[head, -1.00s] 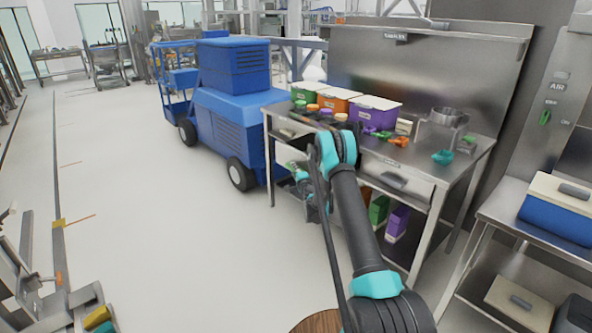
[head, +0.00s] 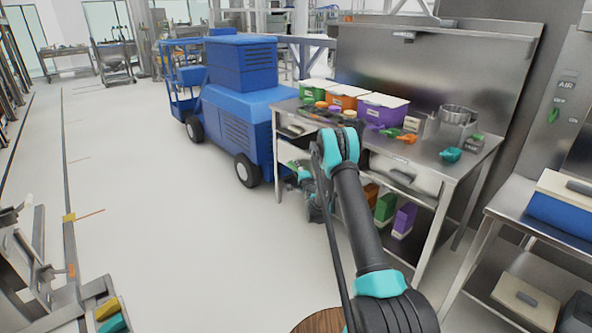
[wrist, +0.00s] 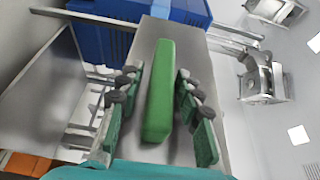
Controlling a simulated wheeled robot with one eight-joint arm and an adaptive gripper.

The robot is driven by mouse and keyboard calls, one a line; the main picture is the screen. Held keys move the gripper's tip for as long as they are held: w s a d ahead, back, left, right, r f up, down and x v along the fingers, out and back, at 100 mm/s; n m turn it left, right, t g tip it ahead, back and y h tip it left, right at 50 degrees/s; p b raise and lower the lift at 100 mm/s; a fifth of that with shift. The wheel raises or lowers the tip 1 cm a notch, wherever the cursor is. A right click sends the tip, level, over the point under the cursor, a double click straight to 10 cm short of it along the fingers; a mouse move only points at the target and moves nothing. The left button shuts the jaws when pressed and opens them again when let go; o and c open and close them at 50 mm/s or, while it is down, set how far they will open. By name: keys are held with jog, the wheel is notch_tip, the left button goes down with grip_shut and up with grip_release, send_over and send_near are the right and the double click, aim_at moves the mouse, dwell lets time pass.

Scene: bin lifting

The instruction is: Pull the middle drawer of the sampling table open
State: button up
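The steel sampling table (head: 426,152) stands right of centre in the head view. A drawer front with a grey handle (head: 402,174) shows at its right end. My arm hides the middle of the drawer row. In the wrist view a long green bar (wrist: 160,92), apparently a drawer handle, runs along a grey panel (wrist: 198,65). My gripper (wrist: 158,76) has its fingers spread on both sides of this bar, with gaps visible. Contact is not clear. In the head view the gripper is mostly hidden behind my arm, low at the table's front. How far the middle drawer stands out cannot be told.
Lidded green (head: 314,91), orange (head: 345,97) and purple (head: 382,110) bins stand on the tabletop, with scoops before them. More bins sit on the lower shelf. A blue vehicle (head: 238,112) stands left of the table, another steel bench (head: 510,197) right. Open floor lies left.

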jog(key=shift+s, duration=0.1)
jog(key=v, duration=0.7)
jog(key=shift+s, duration=0.2)
dwell(0.3)
